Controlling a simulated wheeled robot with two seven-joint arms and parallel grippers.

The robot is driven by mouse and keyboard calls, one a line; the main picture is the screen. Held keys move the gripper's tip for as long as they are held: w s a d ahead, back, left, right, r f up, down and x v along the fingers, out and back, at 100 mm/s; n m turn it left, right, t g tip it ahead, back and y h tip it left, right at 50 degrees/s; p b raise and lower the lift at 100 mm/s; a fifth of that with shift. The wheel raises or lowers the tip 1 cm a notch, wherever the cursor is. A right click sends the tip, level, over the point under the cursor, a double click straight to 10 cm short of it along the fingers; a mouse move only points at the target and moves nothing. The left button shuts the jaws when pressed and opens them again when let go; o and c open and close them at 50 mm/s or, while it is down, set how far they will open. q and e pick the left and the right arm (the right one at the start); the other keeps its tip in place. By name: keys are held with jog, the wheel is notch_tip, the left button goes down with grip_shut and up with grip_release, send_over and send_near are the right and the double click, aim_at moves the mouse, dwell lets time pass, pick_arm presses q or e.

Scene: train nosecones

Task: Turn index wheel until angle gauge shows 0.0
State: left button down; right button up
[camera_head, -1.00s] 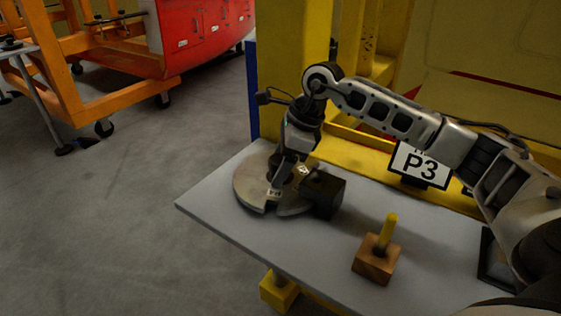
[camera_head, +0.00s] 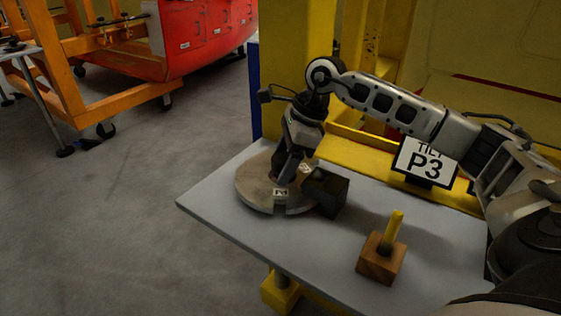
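The index wheel (camera_head: 252,186) is a round, flat, grey-brown disc lying on the grey table, with a notch in its front edge and small pale labels. A dark box (camera_head: 329,193) sits at its right edge; I cannot tell whether this is the angle gauge, and no reading is legible. My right gripper (camera_head: 283,178) points down over the wheel and hides part of it. Its fingers are dark and overlap, so their opening and any contact with the wheel are unclear. My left gripper is out of view.
A wooden block with an upright yellow peg (camera_head: 384,256) stands on the grey table (camera_head: 300,246) at the front right. A "P3" sign (camera_head: 425,162) stands at the back by a yellow frame (camera_head: 296,70). Floor is open at left, before an orange cart (camera_head: 88,100).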

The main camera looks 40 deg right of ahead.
jog(key=v, duration=1.6)
jog(key=shift+w+a, duration=0.1)
